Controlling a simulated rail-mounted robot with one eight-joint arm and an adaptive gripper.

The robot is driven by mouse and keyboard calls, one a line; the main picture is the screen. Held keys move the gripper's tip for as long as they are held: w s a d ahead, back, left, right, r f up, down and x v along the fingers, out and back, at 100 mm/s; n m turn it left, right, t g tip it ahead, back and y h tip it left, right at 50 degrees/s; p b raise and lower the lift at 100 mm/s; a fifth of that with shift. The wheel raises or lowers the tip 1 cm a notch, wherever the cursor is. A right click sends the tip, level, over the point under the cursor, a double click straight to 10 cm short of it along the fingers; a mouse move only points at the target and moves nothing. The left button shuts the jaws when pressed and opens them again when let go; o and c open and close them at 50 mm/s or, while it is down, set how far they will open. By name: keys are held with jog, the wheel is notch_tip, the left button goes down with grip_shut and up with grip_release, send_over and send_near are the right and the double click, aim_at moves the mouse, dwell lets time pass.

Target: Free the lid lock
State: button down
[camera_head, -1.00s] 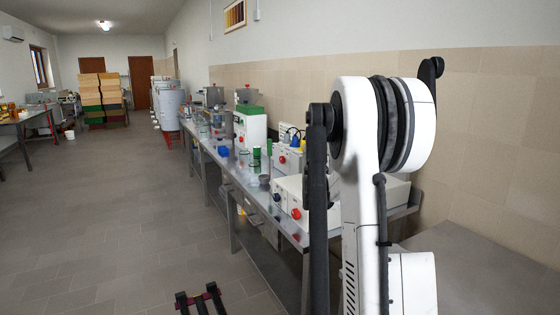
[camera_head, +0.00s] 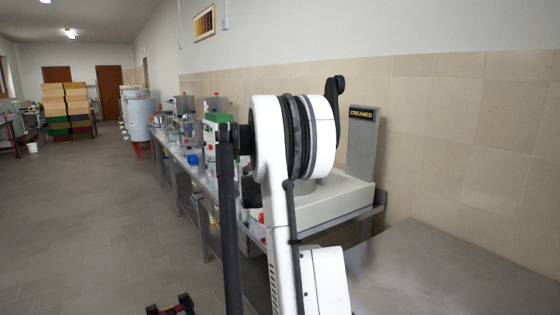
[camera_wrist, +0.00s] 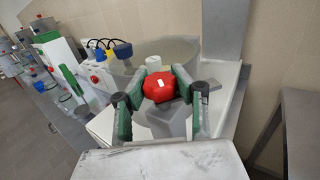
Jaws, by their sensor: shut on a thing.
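A rounded red knob (camera_wrist: 160,87) with a small white mark sits at the middle of the wrist view. My gripper (camera_wrist: 161,80) has its green-padded fingers on both sides of the knob and is shut on it. A grey block-like part (camera_wrist: 168,120) lies just below the knob, between the fingers. A wide grey round vessel or drum (camera_wrist: 185,52) stands behind the knob, on a white machine body (camera_wrist: 222,100). In the head view my arm hides the knob and gripper. The white machine (camera_head: 340,195) shows partly there, right of my arm.
An upright grey panel (camera_head: 361,145) marked "CREAMED" stands at the machine's back. A steel bench with several devices runs off to the left. A bare grey tabletop (camera_head: 440,270) lies at front right.

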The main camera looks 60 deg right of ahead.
jog(key=c, duration=1.3)
grip_release()
jog(key=a, duration=0.4)
jog(key=s+a, duration=0.1)
jog(key=a, duration=0.7)
jog(key=shift+s, duration=0.35)
